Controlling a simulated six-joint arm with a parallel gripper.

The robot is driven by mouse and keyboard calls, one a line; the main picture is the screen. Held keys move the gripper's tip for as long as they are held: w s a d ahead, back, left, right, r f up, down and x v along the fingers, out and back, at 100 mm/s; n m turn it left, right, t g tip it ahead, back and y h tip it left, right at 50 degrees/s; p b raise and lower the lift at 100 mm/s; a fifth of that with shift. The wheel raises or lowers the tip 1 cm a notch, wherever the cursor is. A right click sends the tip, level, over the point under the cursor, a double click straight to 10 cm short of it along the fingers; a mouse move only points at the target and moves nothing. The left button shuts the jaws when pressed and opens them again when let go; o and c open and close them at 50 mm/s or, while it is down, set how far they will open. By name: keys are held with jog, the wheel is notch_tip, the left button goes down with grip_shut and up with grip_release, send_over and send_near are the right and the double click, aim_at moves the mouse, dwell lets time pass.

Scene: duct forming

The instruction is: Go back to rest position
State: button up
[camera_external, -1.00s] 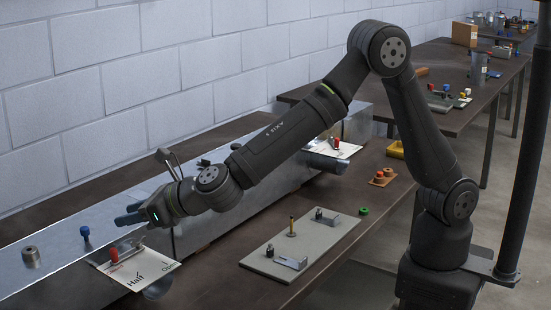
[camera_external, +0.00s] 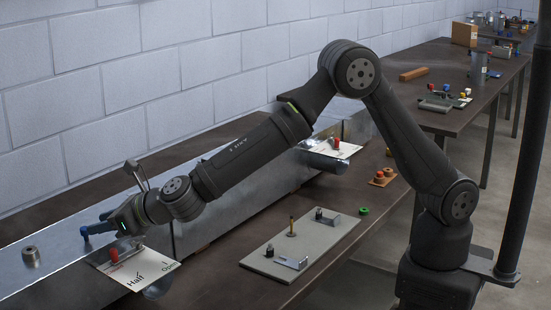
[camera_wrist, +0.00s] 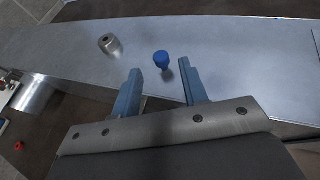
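My gripper (camera_wrist: 158,90) is open, with its two blue fingers apart and nothing between the tips. In the wrist view a blue knob (camera_wrist: 161,60) stands on the metal duct surface (camera_wrist: 235,60), just beyond the fingertips. In the external view my gripper (camera_external: 95,229) is at the lower left, over the duct, and its fingers overlap the blue knob (camera_external: 85,234). I cannot tell from there whether they touch it. My arm is stretched out to the left from its base at the right.
A metal cylinder (camera_external: 30,256) stands on the duct left of the knob. A white "Half" card with a red-handled lever (camera_external: 114,256) is just below my gripper. A grey board with small parts (camera_external: 265,265) lies on the bench. Another card (camera_external: 340,149) is farther back.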

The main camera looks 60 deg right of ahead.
aim_at(95, 242)
jog(key=x, duration=0.4)
jog(key=shift+f, duration=0.25)
jog(key=shift+r, duration=1.6)
